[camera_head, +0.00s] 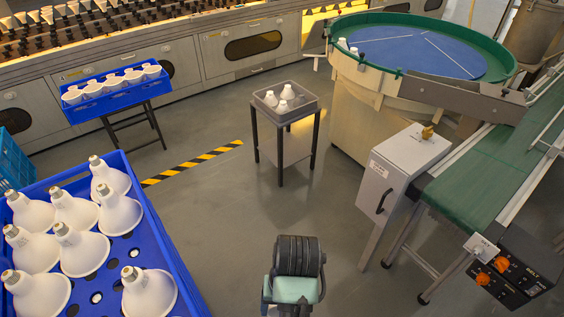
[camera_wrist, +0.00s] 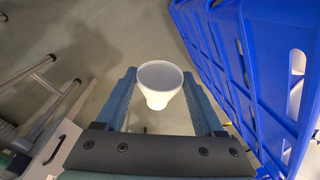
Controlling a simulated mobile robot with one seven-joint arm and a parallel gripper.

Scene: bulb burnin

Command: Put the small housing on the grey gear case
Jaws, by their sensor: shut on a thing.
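A small white housing (camera_wrist: 160,84), cup-shaped with a wide open rim and a narrower end, sits between the two blue-grey fingers of my gripper (camera_wrist: 160,76) in the wrist view. My gripper is shut on it, with floor behind it. In the head view my arm shows at bottom centre; the fingers and the held housing are hidden there. A grey box-shaped case (camera_head: 402,168) with a handle, a label and a brass fitting on top stands by the conveyor, right of my arm. It seems to be the gear case. My gripper is apart from it.
A blue crate (camera_head: 172,245) of white bulbs is close on the left. A grey tray (camera_head: 267,106) with several white pieces stands on a small table ahead. A green-rimmed round feeder (camera_head: 345,62) and a green conveyor (camera_head: 480,165) are on the right. Floor between is clear.

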